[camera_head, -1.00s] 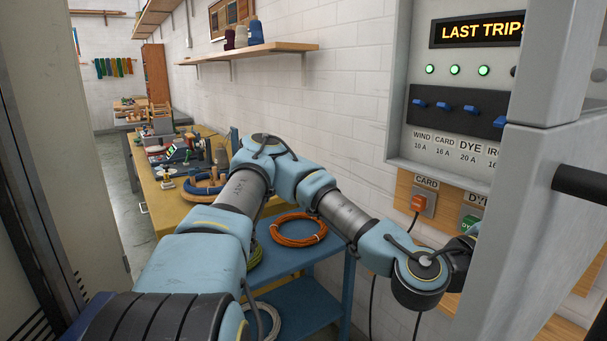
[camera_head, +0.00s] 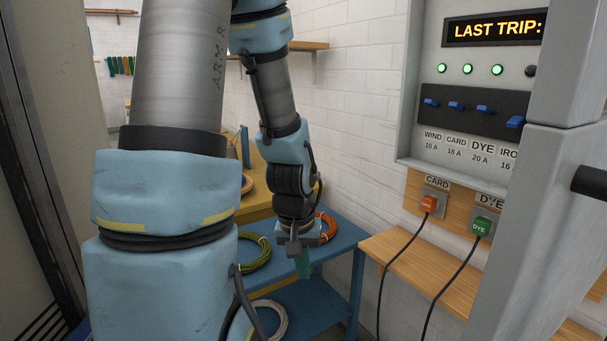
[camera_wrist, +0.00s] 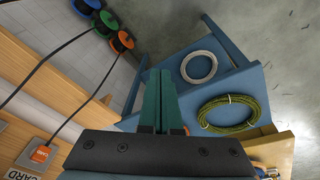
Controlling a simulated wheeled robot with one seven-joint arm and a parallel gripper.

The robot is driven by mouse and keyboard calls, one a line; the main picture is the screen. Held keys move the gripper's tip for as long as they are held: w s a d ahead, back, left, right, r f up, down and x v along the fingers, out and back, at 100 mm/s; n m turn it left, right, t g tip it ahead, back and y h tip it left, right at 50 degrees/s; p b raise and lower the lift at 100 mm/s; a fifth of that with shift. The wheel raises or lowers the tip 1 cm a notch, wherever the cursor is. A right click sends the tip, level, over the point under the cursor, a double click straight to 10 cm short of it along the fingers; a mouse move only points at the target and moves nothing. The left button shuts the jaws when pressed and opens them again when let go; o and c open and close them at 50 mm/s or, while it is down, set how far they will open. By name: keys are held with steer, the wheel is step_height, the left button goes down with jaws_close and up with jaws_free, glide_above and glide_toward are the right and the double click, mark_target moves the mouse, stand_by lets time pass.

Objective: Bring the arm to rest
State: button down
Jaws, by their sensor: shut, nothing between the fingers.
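My gripper (camera_head: 304,272) hangs fingers-down from the folded arm, in front of the blue cart in the head view. In the wrist view its two green fingers (camera_wrist: 159,98) are together with nothing between them. My upper arm rises tall at the left of the head view, and the forearm drops from the top to the gripper.
The blue cart (camera_head: 345,250) carries a green coil (camera_head: 255,254) and an orange coil (camera_head: 327,222); a white coil (camera_head: 273,322) lies on its lower shelf. A wooden shelf (camera_head: 415,262) runs along the right wall, below the orange CARD plug (camera_head: 429,204) and green DYE plug (camera_head: 481,227).

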steer(key=s+a+r, duration=0.1)
steer(key=a+r, duration=0.4)
steer(key=a, duration=0.1)
steer(key=shift+s+a+r+y, duration=0.35)
steer(key=shift+a+y, duration=0.05)
steer(key=shift+w, duration=0.1)
stand_by(0.4)
